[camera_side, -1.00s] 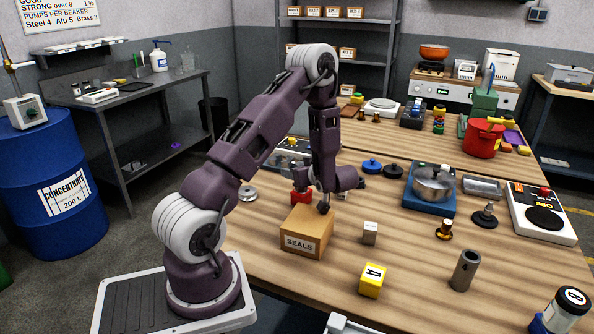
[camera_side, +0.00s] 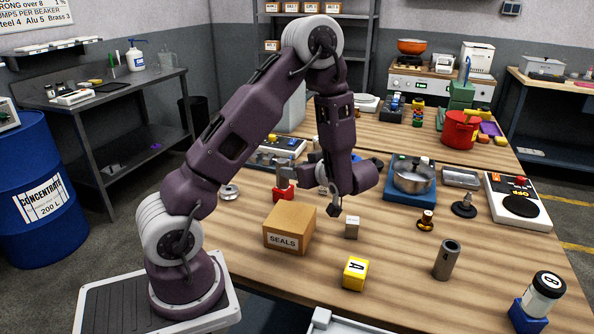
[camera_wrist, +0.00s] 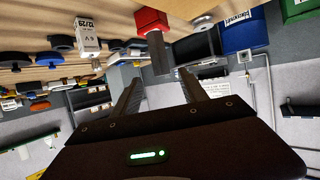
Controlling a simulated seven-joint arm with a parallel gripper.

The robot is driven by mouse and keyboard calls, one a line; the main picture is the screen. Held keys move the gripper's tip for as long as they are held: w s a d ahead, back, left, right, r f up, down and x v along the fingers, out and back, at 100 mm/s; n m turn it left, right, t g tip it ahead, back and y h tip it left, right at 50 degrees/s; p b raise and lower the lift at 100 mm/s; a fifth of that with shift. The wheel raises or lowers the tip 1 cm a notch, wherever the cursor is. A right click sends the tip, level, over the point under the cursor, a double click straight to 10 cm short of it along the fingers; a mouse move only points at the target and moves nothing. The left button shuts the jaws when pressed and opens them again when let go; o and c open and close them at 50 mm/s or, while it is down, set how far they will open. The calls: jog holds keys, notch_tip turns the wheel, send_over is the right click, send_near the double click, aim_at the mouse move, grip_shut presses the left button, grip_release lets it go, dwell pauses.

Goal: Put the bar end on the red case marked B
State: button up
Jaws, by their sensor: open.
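My gripper (camera_side: 333,208) is open and hangs above the wooden table, between the SEALS box and a small grey-white block (camera_side: 352,227). Its fingers (camera_wrist: 160,95) are apart with nothing between them in the wrist view.
The cardboard SEALS box (camera_side: 290,228) stands left of my gripper. A yellow block marked A (camera_side: 356,273) is in front.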

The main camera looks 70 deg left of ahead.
jog(key=w+d+r+m+t+h, duration=0.5)
jog(key=w+d+r+t+h, duration=0.3)
jog(key=w+d, duration=0.4)
jog(key=d+r+m+t+h, duration=0.2)
jog(key=d+r+m+t, duration=0.15)
jog(key=d+r, duration=0.4)
jog(key=s+d+r+m+g+h, duration=0.15)
jog(key=s+d+m+h, duration=0.5)
jog(key=s+d, duration=0.65)
jog(key=s+a+f+m+g+y, duration=0.1)
jog(key=s+a+f+m, duration=0.1)
jog(key=s, duration=0.5)
jog(key=s+a+f+m+g+y, duration=0.1)
jog(key=s+a+m+y, duration=0.1)
jog(key=s, duration=0.6)
jog(key=shift+s+a+f+g, duration=0.15)
jog(key=shift+a+f+g, duration=0.25)
jog(key=shift+a, duration=0.25)
